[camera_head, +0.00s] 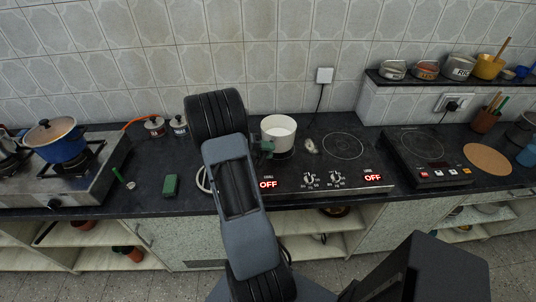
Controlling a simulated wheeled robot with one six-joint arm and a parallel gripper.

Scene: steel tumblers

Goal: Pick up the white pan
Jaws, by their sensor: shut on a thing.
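The white pan (279,137) stands upright over the left part of the black cooktop, behind my arm. Its open top shows a pale, empty-looking inside. A dark green piece, which looks like its handle, shows at its left front side, close to my arm. My gripper (262,150) is at this side of the pan, shut on it by the handle. My arm hides most of the gripper, so the exact grip and any gap under the pan cannot be made out.
The two-zone cooktop (343,145) has red OFF displays. A blue pot (60,147) sits on the gas stove at left. A green block (171,186) and small canisters (155,126) lie nearby. Another cooker (432,150) and a shelf of tins (425,70) are at right.

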